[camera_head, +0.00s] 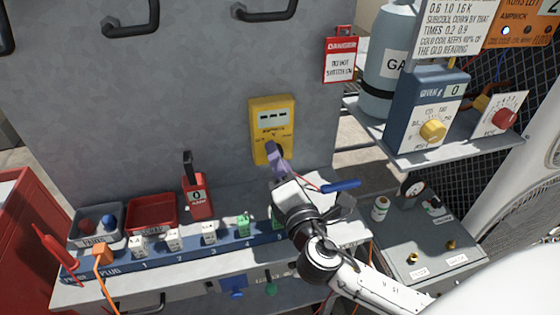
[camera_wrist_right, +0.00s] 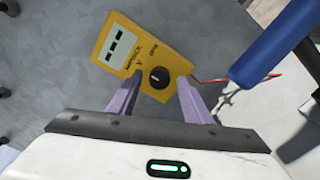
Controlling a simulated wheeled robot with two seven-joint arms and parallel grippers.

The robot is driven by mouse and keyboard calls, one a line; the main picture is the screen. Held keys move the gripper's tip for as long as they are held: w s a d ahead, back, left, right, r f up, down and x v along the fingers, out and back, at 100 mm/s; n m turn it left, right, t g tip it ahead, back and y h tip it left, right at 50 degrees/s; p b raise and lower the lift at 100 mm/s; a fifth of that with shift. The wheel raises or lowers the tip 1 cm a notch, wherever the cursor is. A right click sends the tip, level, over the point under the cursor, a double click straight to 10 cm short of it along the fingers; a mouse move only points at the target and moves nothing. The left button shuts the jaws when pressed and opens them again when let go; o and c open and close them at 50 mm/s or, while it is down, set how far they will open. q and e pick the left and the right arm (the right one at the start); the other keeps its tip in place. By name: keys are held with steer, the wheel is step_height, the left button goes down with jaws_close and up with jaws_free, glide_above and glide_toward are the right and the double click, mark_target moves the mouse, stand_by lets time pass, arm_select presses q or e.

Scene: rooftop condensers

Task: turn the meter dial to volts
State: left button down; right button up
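The yellow meter (camera_head: 272,115) hangs on the grey cabinet front, with a display at its top. In the right wrist view the meter (camera_wrist_right: 150,52) appears tilted, its black round dial (camera_wrist_right: 159,77) facing me. A light mark shows on the dial, but which label it points at is too small to tell. My right gripper (camera_head: 273,150) is at the meter's lower part and hides most of the dial in the head view. In the wrist view its purple fingers (camera_wrist_right: 158,80) are apart, one on each side of the dial, with gaps showing. My left gripper is not in view.
A blue handle (camera_head: 341,186) sticks out right of my gripper. Below is a blue plug strip (camera_head: 190,243) with several small blocks. Red and grey bins (camera_head: 152,214) stand at left. A shelf (camera_head: 440,148) at right holds a blue dial box (camera_head: 428,108).

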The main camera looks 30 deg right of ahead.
steer(key=b+v, duration=0.1)
steer(key=v, duration=0.9)
steer(key=shift+s+b, duration=0.15)
steer(key=shift+b, duration=0.2)
